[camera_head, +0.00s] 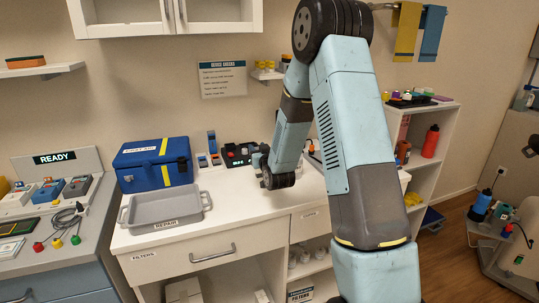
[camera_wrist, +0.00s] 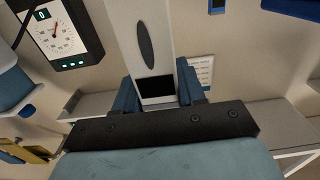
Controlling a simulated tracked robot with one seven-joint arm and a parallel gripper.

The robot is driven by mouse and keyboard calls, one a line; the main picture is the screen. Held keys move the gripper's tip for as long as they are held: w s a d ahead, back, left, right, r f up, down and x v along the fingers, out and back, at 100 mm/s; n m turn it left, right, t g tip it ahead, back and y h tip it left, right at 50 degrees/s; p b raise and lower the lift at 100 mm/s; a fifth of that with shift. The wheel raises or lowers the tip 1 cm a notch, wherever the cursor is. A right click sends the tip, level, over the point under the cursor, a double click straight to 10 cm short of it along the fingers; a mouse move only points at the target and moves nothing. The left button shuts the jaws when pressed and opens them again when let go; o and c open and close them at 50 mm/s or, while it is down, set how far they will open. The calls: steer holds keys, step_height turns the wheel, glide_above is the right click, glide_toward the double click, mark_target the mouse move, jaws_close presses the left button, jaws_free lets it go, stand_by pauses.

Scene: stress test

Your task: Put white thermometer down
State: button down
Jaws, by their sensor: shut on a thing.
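In the wrist view, the white thermometer (camera_wrist: 150,30) is a long white body with a dark oval and a dark square screen. My gripper (camera_wrist: 157,78) has its two blue fingers on either side of its near end and is shut on it. The far end runs out of the top of that view. In the head view my arm reaches over the white counter (camera_head: 235,212), and its wrist is low over the counter's back part. My fingers and the thermometer cannot be made out there.
A grey tray (camera_head: 128,215) marked REPAIR sits on the counter's left, before a blue first aid box (camera_head: 150,152). A dark device with red parts (camera_head: 233,160) stands at the back. A black dial meter (camera_wrist: 85,30) shows upper left in the wrist view. Bare counter lies right of the tray.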

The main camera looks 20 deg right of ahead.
step_height(320, 180, down, 2)
steer(key=shift+f, duration=0.25)
steer(key=c, duration=0.7)
jaws_free()
steer(key=shift+f, duration=0.1)
steer(key=shift+o, duration=0.2)
steer(key=shift+s, duration=0.15)
